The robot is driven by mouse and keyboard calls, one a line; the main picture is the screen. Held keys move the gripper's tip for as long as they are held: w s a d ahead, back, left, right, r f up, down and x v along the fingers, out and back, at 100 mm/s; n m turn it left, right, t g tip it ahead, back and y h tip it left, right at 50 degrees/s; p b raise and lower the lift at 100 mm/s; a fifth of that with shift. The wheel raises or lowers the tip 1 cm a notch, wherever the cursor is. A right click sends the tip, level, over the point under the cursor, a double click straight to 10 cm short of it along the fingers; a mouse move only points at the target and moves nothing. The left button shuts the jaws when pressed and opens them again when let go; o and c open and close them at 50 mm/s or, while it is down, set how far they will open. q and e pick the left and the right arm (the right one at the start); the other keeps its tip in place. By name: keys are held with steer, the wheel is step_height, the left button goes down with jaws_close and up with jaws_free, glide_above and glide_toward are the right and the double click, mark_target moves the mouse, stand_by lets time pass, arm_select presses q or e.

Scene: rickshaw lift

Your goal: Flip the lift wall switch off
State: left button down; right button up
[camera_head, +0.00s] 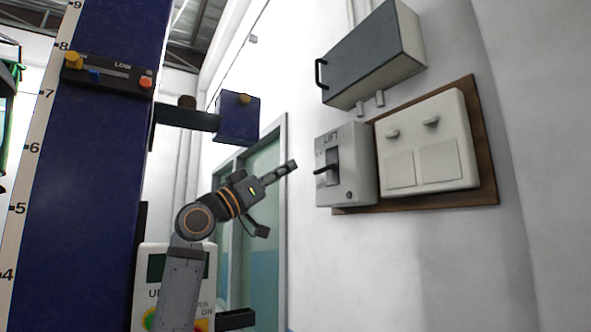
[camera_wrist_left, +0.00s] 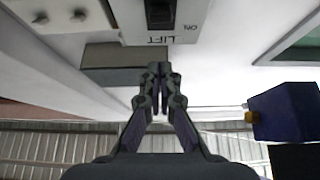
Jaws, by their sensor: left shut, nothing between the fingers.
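The lift wall switch is a light grey box (camera_head: 355,178) marked LIFT, fixed to a wooden board on the right wall. Its black lever (camera_head: 325,169) sticks out from a dark slot; I cannot tell surely whether it is set to on or off. My right gripper is not in view.
A white double switch panel (camera_head: 428,145) sits right of the lift switch, with a grey handled cabinet (camera_head: 375,60) above. A tall blue lift column (camera_head: 80,200) with a scale stands left, its blue block (camera_head: 238,120) jutting near my arm. The wall below the board is clear.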

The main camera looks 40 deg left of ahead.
arm_select(q)
steer(key=v, duration=0.3)
steer(key=shift+b, duration=0.4)
